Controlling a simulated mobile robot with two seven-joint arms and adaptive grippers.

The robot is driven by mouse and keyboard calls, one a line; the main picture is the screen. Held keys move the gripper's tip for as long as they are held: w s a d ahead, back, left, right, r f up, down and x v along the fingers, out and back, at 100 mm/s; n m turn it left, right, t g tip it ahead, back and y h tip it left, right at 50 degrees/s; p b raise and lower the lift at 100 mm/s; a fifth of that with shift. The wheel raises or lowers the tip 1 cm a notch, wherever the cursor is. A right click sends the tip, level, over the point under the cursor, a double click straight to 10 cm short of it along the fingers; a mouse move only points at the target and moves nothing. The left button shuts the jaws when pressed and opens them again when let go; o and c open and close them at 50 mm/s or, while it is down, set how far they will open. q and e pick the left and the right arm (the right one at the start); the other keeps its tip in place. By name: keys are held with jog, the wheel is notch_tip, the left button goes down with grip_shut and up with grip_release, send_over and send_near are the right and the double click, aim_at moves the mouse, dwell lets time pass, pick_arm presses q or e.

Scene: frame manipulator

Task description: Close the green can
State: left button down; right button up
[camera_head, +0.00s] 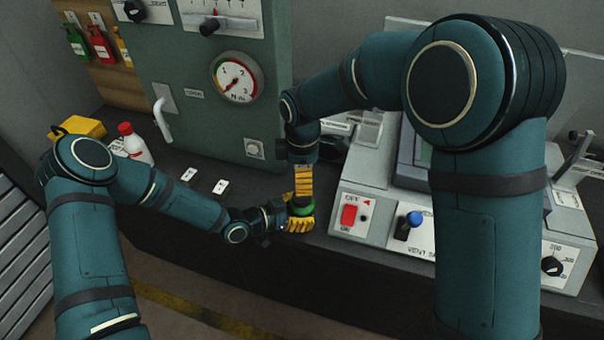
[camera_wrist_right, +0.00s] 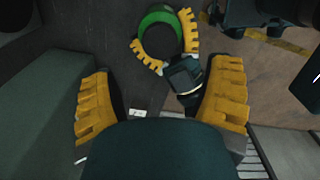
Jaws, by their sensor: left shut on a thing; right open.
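The green can (camera_head: 301,210) is at the bench's front edge in the head view, mostly covered by yellow fingers. My left gripper (camera_head: 297,222) is shut around it from the side. In the right wrist view the can shows as a green ring (camera_wrist_right: 158,14) around a grey-brown middle; I cannot tell whether that middle is open. The left gripper's yellow fingers (camera_wrist_right: 188,32) sit around the ring there. My right gripper (camera_head: 304,184) points down just above the can. I cannot make out a separate lid.
A grey-green cabinet with a gauge (camera_head: 237,79) stands behind. To the right is a machine with a red switch (camera_head: 349,215) and a blue knob (camera_head: 413,219). A white bottle (camera_head: 135,148) and two white cards (camera_head: 220,186) are on the bench to the left.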

aim_at(302, 208)
jog(key=shift+f, duration=4.05)
jog(key=c, duration=1.3)
jog(key=m, duration=0.6)
jog(key=shift+m, duration=0.3)
